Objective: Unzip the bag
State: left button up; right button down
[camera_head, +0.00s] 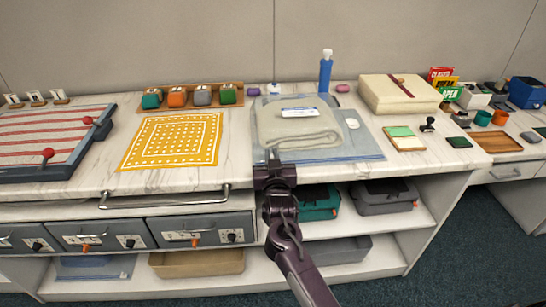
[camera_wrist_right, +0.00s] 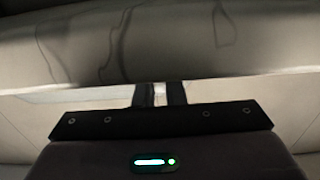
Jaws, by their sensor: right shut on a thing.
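A clear bluish zip bag (camera_head: 362,145) lies flat on the white marble-look counter, with a folded beige cloth (camera_head: 300,125) inside and a white label on top. My right gripper (camera_head: 273,158) reaches in from the front, at the bag's front left corner. Its fingers also show in the right wrist view (camera_wrist_right: 160,94), close together on a small pale piece, which seems to be the bag's zip pull; the gripper hides most of it. How far the zip is open I cannot tell. My left gripper is in neither view.
A blue bottle (camera_head: 326,72) stands behind the bag, and a cream box (camera_head: 400,93) is behind right. A yellow patterned cloth (camera_head: 173,140) lies to the left. A drawer handle bar (camera_head: 165,200) juts from the counter front. Small stamps and pads (camera_head: 404,138) lie right.

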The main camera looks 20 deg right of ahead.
jog(key=c, duration=1.5)
grip_release()
jog(key=shift+w+a, duration=0.1)
jog(key=shift+a, duration=0.15)
jog(key=shift+s+f, duration=0.1)
jog(key=shift+s, duration=0.45)
jog(key=v, duration=0.6)
jog(key=shift+s+a, duration=0.15)
jog(key=shift+s, duration=0.25)
